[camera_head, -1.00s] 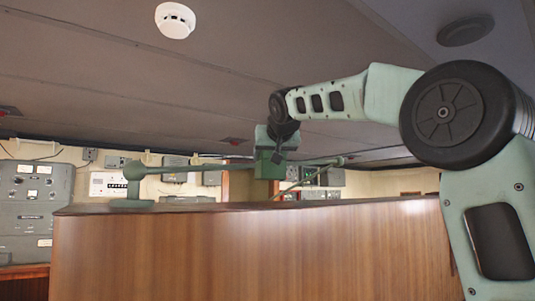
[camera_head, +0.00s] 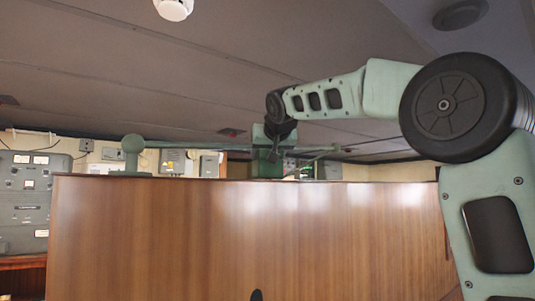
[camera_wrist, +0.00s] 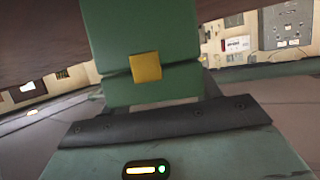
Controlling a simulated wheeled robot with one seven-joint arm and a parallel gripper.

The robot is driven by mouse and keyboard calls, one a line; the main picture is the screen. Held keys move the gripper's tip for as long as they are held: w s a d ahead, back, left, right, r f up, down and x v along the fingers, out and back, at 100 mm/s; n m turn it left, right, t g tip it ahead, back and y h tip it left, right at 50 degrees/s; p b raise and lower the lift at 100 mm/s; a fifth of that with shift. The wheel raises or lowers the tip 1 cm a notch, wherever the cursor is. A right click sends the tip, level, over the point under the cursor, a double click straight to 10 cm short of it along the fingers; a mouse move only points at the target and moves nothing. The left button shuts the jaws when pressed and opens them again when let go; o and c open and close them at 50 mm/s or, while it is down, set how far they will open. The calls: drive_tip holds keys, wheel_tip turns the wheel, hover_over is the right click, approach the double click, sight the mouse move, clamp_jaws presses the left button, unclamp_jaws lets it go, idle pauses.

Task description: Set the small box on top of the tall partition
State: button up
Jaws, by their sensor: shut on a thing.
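The small box is green with a gold clasp (camera_wrist: 145,67). It hangs at my gripper in the wrist view and shows as a green block (camera_head: 266,168) in the head view. My gripper (camera_head: 275,143) is shut on it. The tall partition (camera_head: 240,240) is a wide brown wood panel across the head view. The box's lower end meets the panel's top edge in the picture; I cannot tell whether it touches, is above or is behind it. Dark wood (camera_wrist: 38,40) shows behind the box in the wrist view.
A green post with a round knob (camera_head: 133,155) and a thin green bar stand at the partition's top left. Grey equipment cabinets (camera_head: 28,200) are at the far left. The ceiling (camera_head: 150,80) spans above.

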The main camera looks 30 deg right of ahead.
drive_tip(key=shift+f+b, duration=0.35)
drive_tip(key=o, duration=1.5)
drive_tip(key=shift+c, duration=0.2)
drive_tip(key=b+v, duration=0.4)
drive_tip(key=v, duration=1.3)
drive_tip(key=shift+s, duration=0.2)
drive_tip(key=shift+a+b, duration=0.15)
drive_tip(key=shift+b, duration=0.15)
